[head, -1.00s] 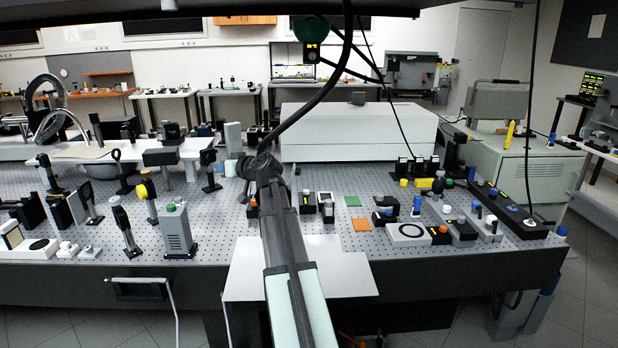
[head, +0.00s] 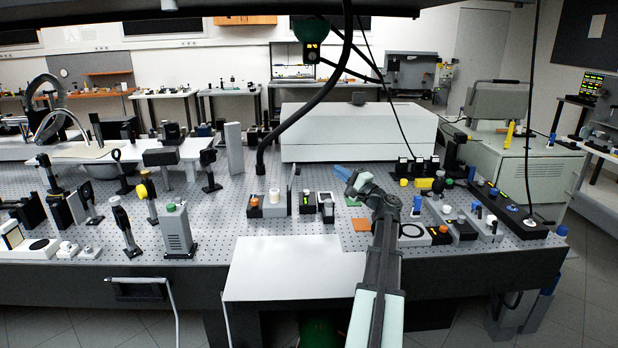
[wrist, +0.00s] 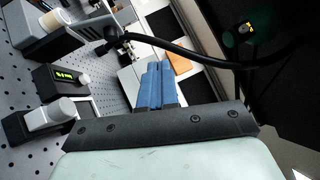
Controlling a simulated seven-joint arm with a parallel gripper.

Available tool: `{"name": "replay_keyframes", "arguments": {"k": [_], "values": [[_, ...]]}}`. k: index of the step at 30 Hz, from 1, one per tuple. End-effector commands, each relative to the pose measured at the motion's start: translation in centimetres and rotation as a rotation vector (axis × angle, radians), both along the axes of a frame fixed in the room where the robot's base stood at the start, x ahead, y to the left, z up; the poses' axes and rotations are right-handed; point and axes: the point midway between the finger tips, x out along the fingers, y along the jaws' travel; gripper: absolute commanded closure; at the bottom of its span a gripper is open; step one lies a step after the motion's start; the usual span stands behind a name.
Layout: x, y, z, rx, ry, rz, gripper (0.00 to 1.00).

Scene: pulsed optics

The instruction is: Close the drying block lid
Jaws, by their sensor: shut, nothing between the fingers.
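What looks like the drying block (head: 274,209) is a low grey block with a dark, orange-topped end, left of centre on the perforated table. A pale cylinder (head: 274,196) stands in it. A thin grey plate (head: 294,185), apparently its lid, stands upright at the block's right end, so the lid looks open. In the wrist view the block (wrist: 48,42) and cylinder (wrist: 54,19) show at top left. My gripper (head: 341,171) has blue fingers, is shut and empty, and is to the right of the plate, apart from it. The fingers also show in the wrist view (wrist: 158,85).
Small devices (head: 327,207) stand between the block and my arm. A green pad (head: 352,201) and orange pad (head: 361,224) lie near my wrist. A black cable (head: 300,111) hangs down behind the block. A bare white board (head: 282,268) lies in front.

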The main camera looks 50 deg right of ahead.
Motion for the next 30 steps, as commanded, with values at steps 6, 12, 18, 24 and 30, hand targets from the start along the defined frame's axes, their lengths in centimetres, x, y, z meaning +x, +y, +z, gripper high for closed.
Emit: {"name": "replay_keyframes", "arguments": {"k": [6, 12, 18, 24, 30], "values": [[0.0, -1.3, -5.8, 0.018, 0.058, 0.052, 1.00], [0.3, -1.3, -7.7, 0.016, 0.080, 0.074, 1.00], [2.4, -1.4, -7.3, 0.014, 0.081, 0.077, 1.00], [5.8, -1.5, -6.7, 0.015, 0.081, 0.076, 1.00], [9.3, -1.6, -6.1, 0.015, 0.081, 0.076, 1.00]]}}
